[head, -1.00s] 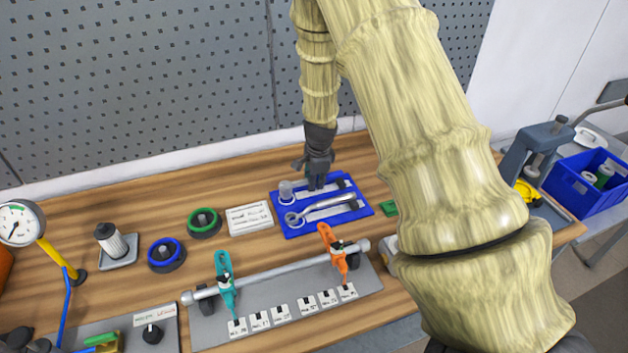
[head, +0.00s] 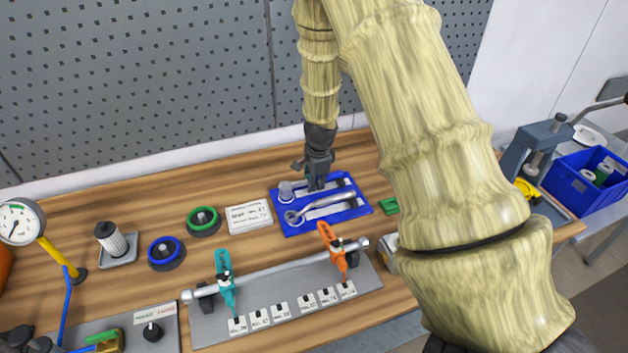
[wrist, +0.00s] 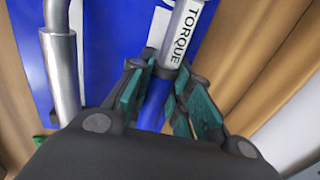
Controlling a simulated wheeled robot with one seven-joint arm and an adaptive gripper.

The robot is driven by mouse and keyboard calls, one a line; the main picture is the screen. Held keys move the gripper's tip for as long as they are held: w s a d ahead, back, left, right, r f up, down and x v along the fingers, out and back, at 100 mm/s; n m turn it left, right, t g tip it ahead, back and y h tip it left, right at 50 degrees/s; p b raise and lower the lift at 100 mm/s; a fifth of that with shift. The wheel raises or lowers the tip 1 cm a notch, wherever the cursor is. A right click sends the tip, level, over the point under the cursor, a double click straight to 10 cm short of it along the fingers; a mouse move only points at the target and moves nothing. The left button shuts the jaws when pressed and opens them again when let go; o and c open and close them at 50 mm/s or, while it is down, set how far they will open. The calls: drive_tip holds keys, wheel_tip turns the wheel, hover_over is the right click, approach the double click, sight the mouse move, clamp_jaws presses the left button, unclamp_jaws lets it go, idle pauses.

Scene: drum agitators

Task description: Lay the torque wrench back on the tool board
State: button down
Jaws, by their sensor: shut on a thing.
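The blue tool board (head: 292,229) lies on the bench below my gripper (head: 317,186). In the wrist view the board (wrist: 28,60) fills the upper left. My gripper (wrist: 165,90), with green finger pads, is shut on the torque wrench (wrist: 185,32), whose shaft reads "TORQUE". In the head view the wrench's round head (head: 286,190) shows left of my fingers, over the board's back row. My fingers hide its middle. I cannot tell whether it touches the board.
A second silver wrench (head: 325,206) lies in the board's front row, close beside my fingers. A white label card (head: 249,216) and green ring (head: 203,221) are to the left. In front, a grey plate holds a rod with teal (head: 225,283) and orange (head: 334,245) clamps.

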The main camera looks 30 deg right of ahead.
drive_tip(key=shift+f, duration=0.25)
drive_tip(key=c, duration=1.2)
unclamp_jaws()
drive_tip(key=shift+c, duration=0.2)
wheel_tip(320, 180, up, 12)
drive_tip(key=s, duration=0.2)
drive_tip(key=shift+a, duration=0.25)
